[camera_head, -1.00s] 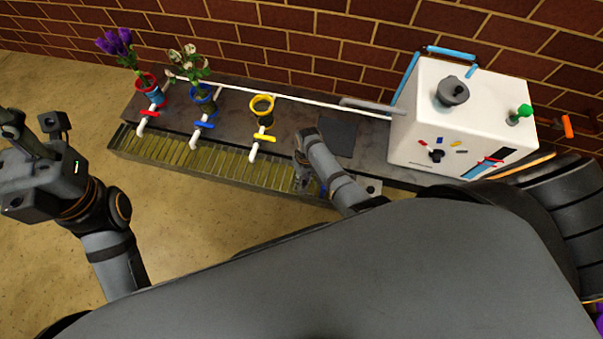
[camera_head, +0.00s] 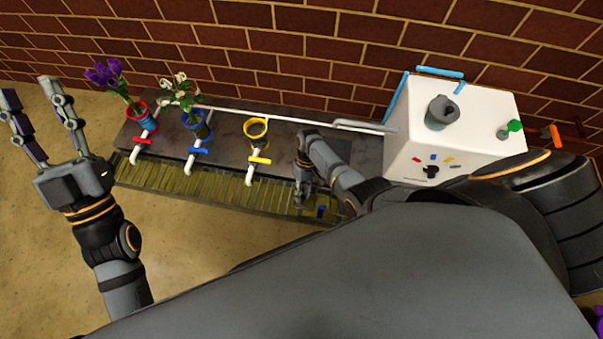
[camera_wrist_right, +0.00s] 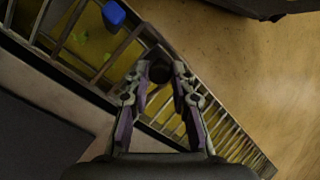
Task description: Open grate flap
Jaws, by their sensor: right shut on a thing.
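The metal grate (camera_head: 205,188) runs along the front of the dark counter, with yellow showing through its bars. My right gripper (camera_head: 302,200) is down at the grate's right end. In the right wrist view, the gripper (camera_wrist_right: 160,76) is shut on a dark round knob (camera_wrist_right: 159,73) at the edge of the grate flap (camera_wrist_right: 146,53). I cannot tell how far the flap is lifted. My left gripper (camera_head: 28,88) is open and empty, over the floor at the left.
A white machine (camera_head: 400,150) stands right. The floor in front is clear.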

